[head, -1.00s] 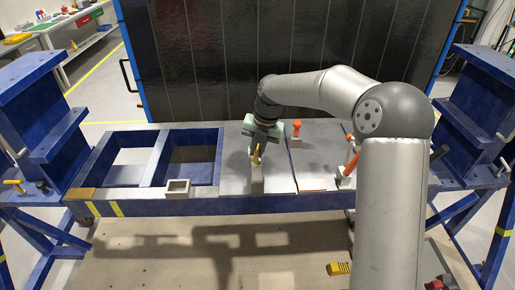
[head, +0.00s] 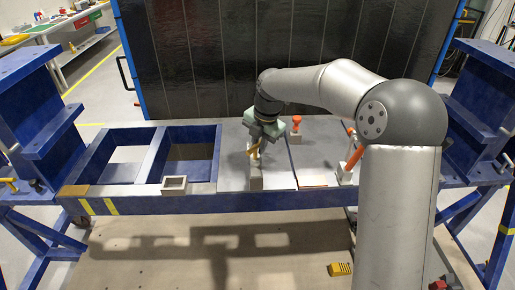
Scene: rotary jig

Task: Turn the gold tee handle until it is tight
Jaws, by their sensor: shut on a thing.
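The gold tee handle (head: 254,153) stands on top of a pale block (head: 256,178) near the front edge of the jig's grey plate. My gripper (head: 259,146) reaches down onto it from above and behind, and is shut on the handle. The fingers and part of the handle overlap, so the exact grip is small and hard to make out. How tight the handle is cannot be seen.
An orange-topped post (head: 296,124) stands just right of and behind my gripper. An orange-handled clamp (head: 352,158) stands further right, close to my arm. A small open square box (head: 174,184) sits left. Blue-framed open bays (head: 152,155) lie beyond it.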

